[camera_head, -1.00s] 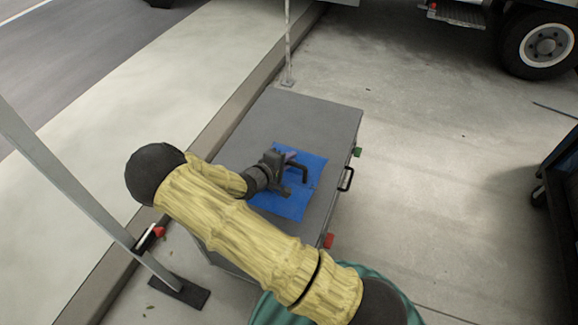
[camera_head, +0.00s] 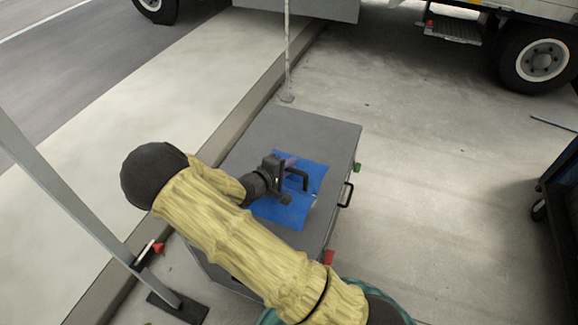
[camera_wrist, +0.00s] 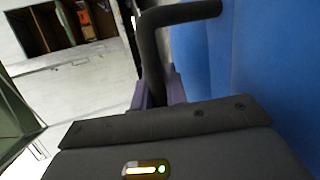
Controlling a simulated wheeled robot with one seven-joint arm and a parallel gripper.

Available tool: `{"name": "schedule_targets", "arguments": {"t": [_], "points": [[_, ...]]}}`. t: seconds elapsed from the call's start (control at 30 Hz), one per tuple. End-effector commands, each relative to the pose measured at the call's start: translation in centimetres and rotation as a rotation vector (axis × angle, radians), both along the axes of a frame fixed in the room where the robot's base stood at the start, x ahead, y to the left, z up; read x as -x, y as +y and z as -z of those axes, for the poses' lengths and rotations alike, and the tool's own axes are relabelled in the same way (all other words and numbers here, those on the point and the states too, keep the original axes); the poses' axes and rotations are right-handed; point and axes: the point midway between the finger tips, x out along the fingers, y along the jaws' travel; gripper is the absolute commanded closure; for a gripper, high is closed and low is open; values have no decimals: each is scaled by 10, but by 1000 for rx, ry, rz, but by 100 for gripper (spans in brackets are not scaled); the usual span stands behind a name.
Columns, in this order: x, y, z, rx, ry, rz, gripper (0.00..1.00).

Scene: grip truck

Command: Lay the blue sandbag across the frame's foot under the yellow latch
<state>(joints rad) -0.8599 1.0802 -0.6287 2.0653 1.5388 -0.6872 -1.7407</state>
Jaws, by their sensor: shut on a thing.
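The blue sandbag (camera_head: 278,211) is on or just above the top of a grey case (camera_head: 325,128); I cannot tell whether it touches. Its black handle (camera_head: 304,179) stands up at the middle. My gripper (camera_head: 289,182) is shut on the handle. In the wrist view the bag (camera_wrist: 245,55) fills the right side, and the handle (camera_wrist: 182,14) runs up from between the fingers. A slanted metal post (camera_head: 75,205) at the left carries a red latch (camera_head: 158,248) and has a dark flat foot (camera_head: 178,307). No yellow latch shows.
A thin pole (camera_head: 287,50) stands on a small foot behind the case. A kerb (camera_head: 225,135) runs along the left. A truck (camera_head: 470,25) is at the back, and a dark cart (camera_head: 558,195) at the right edge. Open pavement (camera_head: 430,190) lies between.

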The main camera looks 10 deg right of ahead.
Motion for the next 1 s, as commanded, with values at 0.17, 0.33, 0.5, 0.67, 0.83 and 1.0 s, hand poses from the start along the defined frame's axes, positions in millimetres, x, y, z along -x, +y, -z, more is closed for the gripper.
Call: {"name": "schedule_targets", "arguments": {"t": [0.17, 0.33, 0.5, 0.67, 0.83, 1.0], "points": [[-1, -3, -5, 6, -9, 0, 100], [0, -9, -8, 7, -8, -16, 100], [1, -17, -11, 6, -6, -59, 100], [2, -22, -12, 7, -6, -118, 100], [2, -24, -12, 6, -6, -195, 100], [3, -25, -8, 6, -5, -286, 100]]}}
